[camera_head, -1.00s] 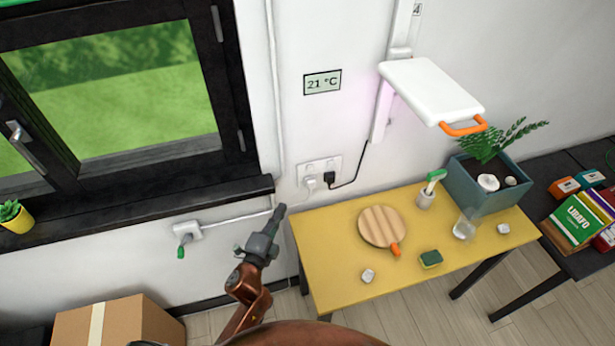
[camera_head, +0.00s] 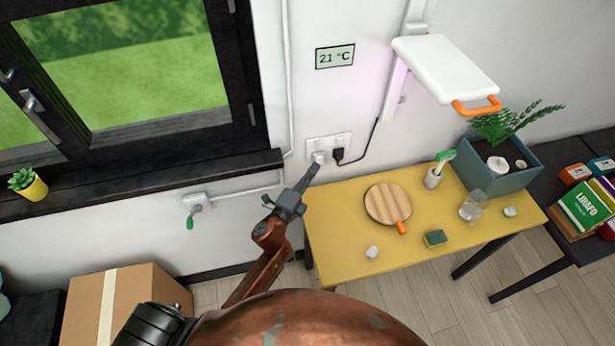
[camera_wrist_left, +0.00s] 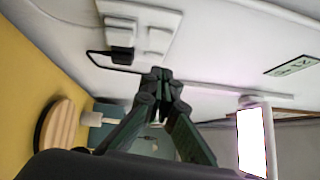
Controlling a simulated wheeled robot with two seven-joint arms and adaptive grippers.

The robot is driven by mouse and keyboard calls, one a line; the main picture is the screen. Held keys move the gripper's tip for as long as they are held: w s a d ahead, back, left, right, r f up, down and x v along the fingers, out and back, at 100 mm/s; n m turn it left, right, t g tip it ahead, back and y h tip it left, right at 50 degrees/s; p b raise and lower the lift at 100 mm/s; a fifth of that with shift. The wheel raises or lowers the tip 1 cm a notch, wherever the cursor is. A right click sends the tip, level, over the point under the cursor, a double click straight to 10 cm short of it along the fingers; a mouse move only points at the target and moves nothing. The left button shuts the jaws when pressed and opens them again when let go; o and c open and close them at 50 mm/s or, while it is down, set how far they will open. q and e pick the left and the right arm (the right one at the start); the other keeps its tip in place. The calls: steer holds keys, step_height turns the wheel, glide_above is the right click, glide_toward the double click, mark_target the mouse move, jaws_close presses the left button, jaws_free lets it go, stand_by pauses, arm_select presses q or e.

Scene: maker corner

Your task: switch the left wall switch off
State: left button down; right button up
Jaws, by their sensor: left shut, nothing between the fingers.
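A white wall plate (camera_head: 343,141) is on the wall above the yellow table's back left corner. The plate also shows in the left wrist view (camera_wrist_left: 172,18), above the fingertips. The fingertips show shut in the left wrist view (camera_wrist_left: 159,75). I cannot tell whether they touch anything. My right gripper is out of view.
The yellow table (camera_head: 340,230) holds a round wooden board (camera_head: 386,203), a sponge (camera_head: 436,238) and a glass (camera_head: 473,206). A white lamp (camera_head: 445,68) juts out above it. A black window sill (camera_head: 140,180) is left of the plate. A cardboard box (camera_head: 120,310) stands below.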

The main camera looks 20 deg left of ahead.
mark_target(322, 143)
arm_select(q)
steer(key=shift+w+a+r+p, duration=0.15)
steer(key=shift+w+a, duration=0.1)
steer(key=shift+w, duration=0.95)
steer(key=shift+w+a+r+p, duration=0.1)
steer(key=shift+w+a, duration=0.1)
steer(key=shift+w, duration=0.95)
steer(key=shift+w+a+r+p, duration=0.15)
steer(key=shift+w+a, duration=0.1)
steer(key=shift+w, duration=0.95)
